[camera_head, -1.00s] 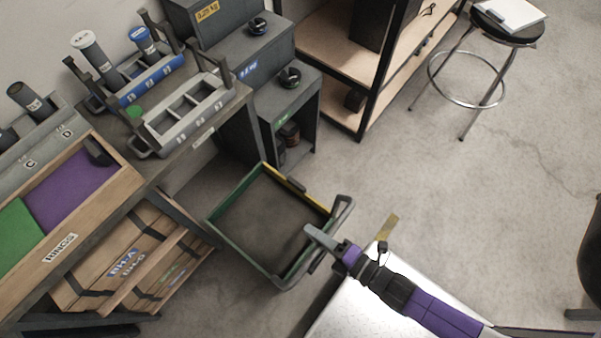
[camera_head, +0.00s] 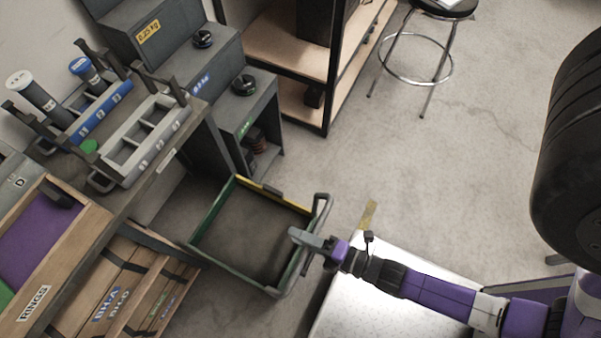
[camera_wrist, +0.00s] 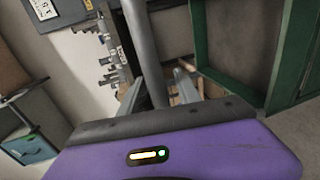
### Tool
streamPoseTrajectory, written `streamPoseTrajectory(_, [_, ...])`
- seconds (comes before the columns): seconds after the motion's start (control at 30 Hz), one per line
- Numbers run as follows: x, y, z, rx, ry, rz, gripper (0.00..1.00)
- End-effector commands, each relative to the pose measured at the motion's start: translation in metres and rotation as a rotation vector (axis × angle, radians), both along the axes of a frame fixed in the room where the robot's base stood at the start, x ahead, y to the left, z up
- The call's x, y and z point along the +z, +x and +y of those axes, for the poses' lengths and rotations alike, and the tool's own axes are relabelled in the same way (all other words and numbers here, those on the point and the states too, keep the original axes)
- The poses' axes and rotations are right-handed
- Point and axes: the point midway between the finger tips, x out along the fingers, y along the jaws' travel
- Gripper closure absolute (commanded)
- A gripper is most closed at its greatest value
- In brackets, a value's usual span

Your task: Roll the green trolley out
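The green trolley (camera_head: 206,222) stands on the floor in the middle of the head view. It is an open box frame with a yellow strip on its far edge and a dark bottom. Its grey bar handle (camera_head: 321,212) is on the right side. My gripper (camera_head: 298,237) reaches across this handle from the right, fingertips over the box side. In the wrist view a grey bar, seemingly the handle (camera_wrist: 138,35), runs between my two separated fingers (camera_wrist: 161,88). A gap shows beside the bar, so the fingers look open around it. Contact is not clear.
A workbench with wooden drawers (camera_head: 120,290) and grey racks (camera_head: 150,140) is on the left. A grey cabinet (camera_head: 235,120) and a shelf unit (camera_head: 285,55) stand behind the trolley. A stool (camera_head: 418,60) is at the back right.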

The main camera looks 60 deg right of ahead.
Motion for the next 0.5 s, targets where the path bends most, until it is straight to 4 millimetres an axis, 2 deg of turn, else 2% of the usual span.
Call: streamPoseTrajectory(0.5, [0.012,-0.069,0.000,-0.001,0.000,0.003,0.60])
